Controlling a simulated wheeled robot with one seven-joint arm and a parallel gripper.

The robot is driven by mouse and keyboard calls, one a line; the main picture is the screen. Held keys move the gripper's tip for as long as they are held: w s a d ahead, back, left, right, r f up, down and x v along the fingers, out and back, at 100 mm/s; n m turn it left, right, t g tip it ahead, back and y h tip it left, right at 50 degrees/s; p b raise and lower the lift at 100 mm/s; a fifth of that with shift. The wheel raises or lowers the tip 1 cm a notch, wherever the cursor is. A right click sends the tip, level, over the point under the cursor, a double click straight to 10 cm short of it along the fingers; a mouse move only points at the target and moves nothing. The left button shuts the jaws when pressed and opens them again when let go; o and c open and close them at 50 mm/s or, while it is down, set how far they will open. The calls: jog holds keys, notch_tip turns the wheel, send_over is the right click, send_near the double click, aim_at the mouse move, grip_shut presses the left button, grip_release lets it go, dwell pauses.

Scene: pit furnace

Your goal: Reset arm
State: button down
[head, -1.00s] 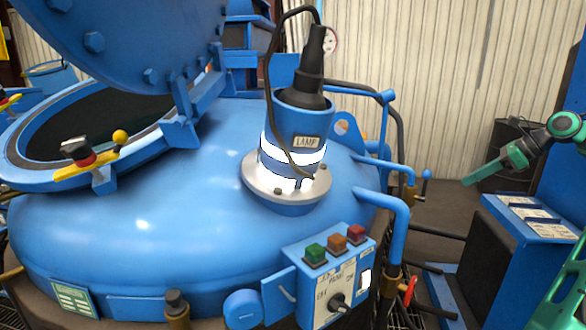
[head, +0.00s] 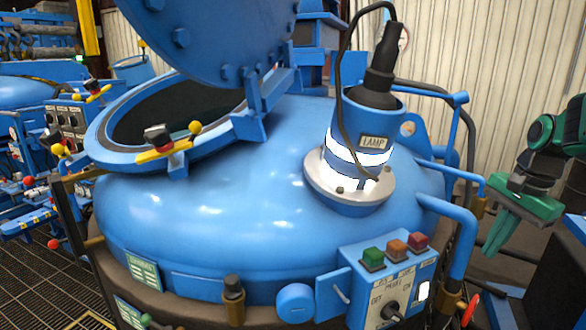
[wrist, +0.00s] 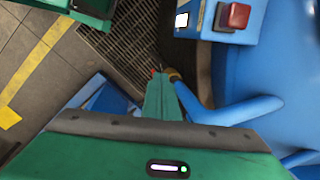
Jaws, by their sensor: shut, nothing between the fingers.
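My gripper (head: 496,246) is at the right side of the head view, with its green fingers pointing down. It is to the right of the blue furnace and its pipes, apart from them in that view. In the wrist view the fingers (wrist: 160,92) lie together, shut and empty, over the floor grating. Part of my arm runs out of the right edge of the head view.
The blue furnace (head: 215,225) has a raised lid (head: 205,35), a lit lamp unit (head: 360,150) and a control box (head: 400,285). A blue pipe (head: 462,240) stands closest to my gripper. The control box (wrist: 218,20) and floor grating (wrist: 125,45) show in the wrist view.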

jog(key=s+a+f+n, duration=0.2)
jog(key=s, duration=0.4)
jog(key=s+a+f+n+g, duration=0.1)
jog(key=s+a+f+n, duration=0.1)
jog(key=s, duration=0.5)
jog(key=s+a+f+n+h, duration=0.1)
jog(key=s+a+f+n, duration=0.1)
jog(key=s+n, duration=0.2)
jog(key=s, duration=0.3)
jog(key=shift+a+f+g, duration=0.15)
jog(key=shift+f+g, duration=0.05)
jog(key=shift+g, duration=0.1)
jog(key=shift+w, duration=0.15)
jog(key=shift+w+f, duration=0.25)
jog(key=shift+w, duration=0.25)
